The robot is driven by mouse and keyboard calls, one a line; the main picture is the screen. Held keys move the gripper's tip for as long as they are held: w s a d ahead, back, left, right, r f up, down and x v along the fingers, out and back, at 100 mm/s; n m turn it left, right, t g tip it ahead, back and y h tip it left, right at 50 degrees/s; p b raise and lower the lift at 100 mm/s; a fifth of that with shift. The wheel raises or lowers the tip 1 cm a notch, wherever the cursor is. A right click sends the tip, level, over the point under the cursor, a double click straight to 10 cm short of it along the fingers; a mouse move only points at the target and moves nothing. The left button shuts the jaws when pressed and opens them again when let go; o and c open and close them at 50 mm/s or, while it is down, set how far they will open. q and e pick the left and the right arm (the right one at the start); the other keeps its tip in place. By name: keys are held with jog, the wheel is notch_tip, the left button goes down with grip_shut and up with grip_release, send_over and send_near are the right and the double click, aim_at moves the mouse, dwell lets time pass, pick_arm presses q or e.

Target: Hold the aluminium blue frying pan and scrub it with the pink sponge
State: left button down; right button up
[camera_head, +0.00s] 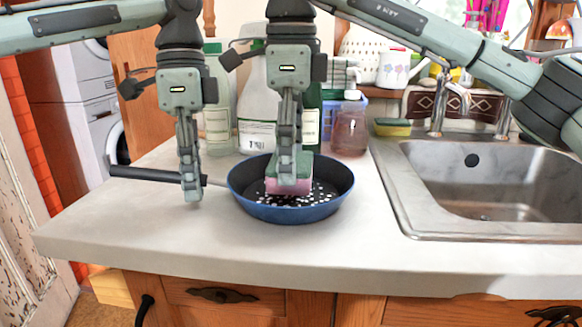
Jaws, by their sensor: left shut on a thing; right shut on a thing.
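The blue frying pan (304,214) sits on the white counter, with its dark handle (148,174) pointing left. White specks lie on its dark inner base. My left gripper (190,190) is shut on the handle's thin metal part, near the pan. My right gripper (289,178) points down into the pan and is shut on the pink sponge (288,187). The sponge has a green top and is at the pan's inner base among the specks. The gripper fingers hide part of the sponge and of the pan's far wall.
Several bottles, including a white one (257,115) and a reddish jar (350,128), stand behind the pan. A steel sink (393,185) with taps is at the right, and a yellow-green sponge (392,127) lies on its back rim. The counter's front left (130,225) is clear.

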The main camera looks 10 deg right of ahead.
jog(key=shift+r, duration=3.05)
pick_arm(q)
jog(key=c, duration=1.4)
grip_release()
jog(key=r, duration=0.4)
jog(key=w+r, duration=0.1)
jog(key=r, duration=0.3)
jog(key=w+r, duration=0.1)
jog(key=r, duration=0.2)
jog(key=shift+r, duration=0.4)
pick_arm(e)
jog(key=shift+s+f, duration=0.1)
jog(key=shift+s, duration=0.05)
